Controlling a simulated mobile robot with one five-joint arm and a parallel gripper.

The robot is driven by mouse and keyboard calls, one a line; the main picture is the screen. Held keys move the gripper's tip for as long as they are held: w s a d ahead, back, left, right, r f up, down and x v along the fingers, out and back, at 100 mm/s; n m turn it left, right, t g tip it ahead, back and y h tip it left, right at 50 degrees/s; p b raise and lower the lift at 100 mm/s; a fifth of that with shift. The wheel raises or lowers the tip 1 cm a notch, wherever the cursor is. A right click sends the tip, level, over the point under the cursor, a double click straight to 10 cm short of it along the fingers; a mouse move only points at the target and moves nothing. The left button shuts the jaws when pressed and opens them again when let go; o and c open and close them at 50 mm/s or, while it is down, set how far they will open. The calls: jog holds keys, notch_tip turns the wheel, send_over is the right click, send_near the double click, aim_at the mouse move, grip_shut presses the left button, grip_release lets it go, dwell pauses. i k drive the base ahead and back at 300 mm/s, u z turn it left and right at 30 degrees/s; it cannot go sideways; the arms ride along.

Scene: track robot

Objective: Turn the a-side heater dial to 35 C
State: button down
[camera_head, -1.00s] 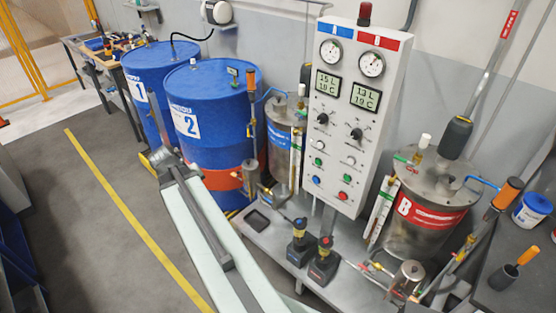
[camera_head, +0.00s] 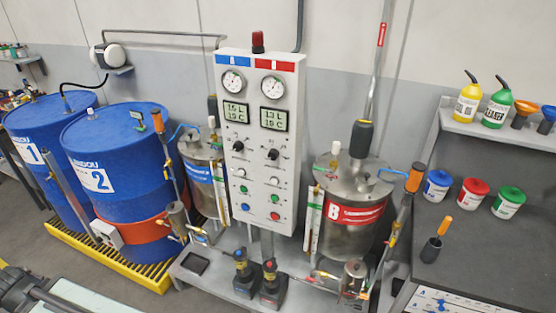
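The control panel (camera_head: 257,180) stands upright at the centre, with a blue strip over its left column and a red strip over its right. The left black dial (camera_head: 238,147), under the blue side, appears to be the A-side heater dial. A matching black dial (camera_head: 272,154) is on the red side. The left display (camera_head: 236,114) reads about 15 L and 19 C; its small digits are hard to read. The dials' exact pointer settings are too small to tell. My gripper is not in view; only part of my arm shows at the lower left.
Blue drums (camera_head: 112,180) stand left of the panel on a yellow grate (camera_head: 105,262). A steel tank marked B (camera_head: 350,212) is close on the right. Pump units (camera_head: 272,284) stand below the panel. A dark bench (camera_head: 490,255) with tubs is at the far right.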

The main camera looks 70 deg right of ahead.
aim_at(237, 146)
jog(key=z, duration=2.4)
jog(key=k, duration=0.25)
jog(key=z, duration=0.1)
jog(key=i, duration=0.25)
jog(key=u, duration=0.2)
